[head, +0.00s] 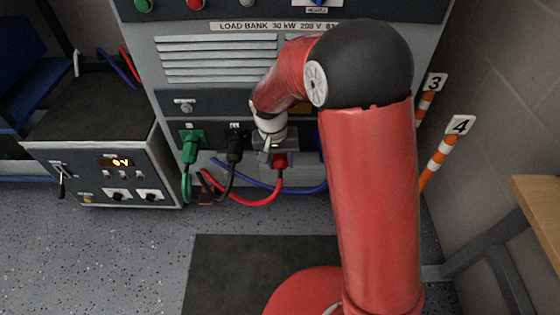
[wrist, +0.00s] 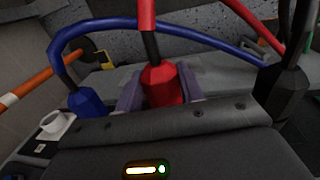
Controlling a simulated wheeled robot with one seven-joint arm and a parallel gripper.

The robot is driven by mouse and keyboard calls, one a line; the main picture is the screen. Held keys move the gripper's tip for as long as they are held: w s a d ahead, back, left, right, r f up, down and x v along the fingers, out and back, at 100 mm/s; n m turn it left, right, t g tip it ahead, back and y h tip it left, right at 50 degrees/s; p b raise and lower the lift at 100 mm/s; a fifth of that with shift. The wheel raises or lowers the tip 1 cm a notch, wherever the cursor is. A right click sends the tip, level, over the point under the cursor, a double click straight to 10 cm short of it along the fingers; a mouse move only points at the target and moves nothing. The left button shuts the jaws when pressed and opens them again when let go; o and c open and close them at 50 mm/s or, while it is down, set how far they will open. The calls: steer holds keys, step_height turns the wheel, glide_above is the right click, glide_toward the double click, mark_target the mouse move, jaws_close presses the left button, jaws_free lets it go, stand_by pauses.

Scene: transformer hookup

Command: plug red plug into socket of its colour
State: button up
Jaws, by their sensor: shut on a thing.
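The red plug (head: 280,161) hangs at the load bank's socket row, with a red cable looping down and left from it. My gripper (head: 276,146) is shut on it; in the wrist view the red plug (wrist: 163,86) sits between the two grey fingers. The red socket is hidden behind my gripper, so I cannot tell whether the plug is seated. The green plug (head: 192,146) and black plug (head: 235,147) are at the panel to the left. In the wrist view a blue plug (wrist: 85,102) is left of the red one and a black plug (wrist: 287,92) right.
The load bank (head: 215,80) stands upright in front of me. A grey supply unit (head: 110,172) with a small display is at the left. Striped posts (head: 438,160) stand right, near a wooden table edge (head: 540,205). A dark mat (head: 235,270) lies on the floor.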

steer(key=shift+w, duration=1.1)
steer(key=o, duration=1.2)
steer(key=shift+p, duration=0.3)
steer(key=shift+a+r+p, duration=0.2)
steer(key=shift+r+p, duration=1.05)
steer(key=shift+r, duration=0.5)
steer(key=shift+a+r+p, duration=0.2)
steer(key=shift+r+p, duration=1)
steer(key=shift+r, duration=0.55)
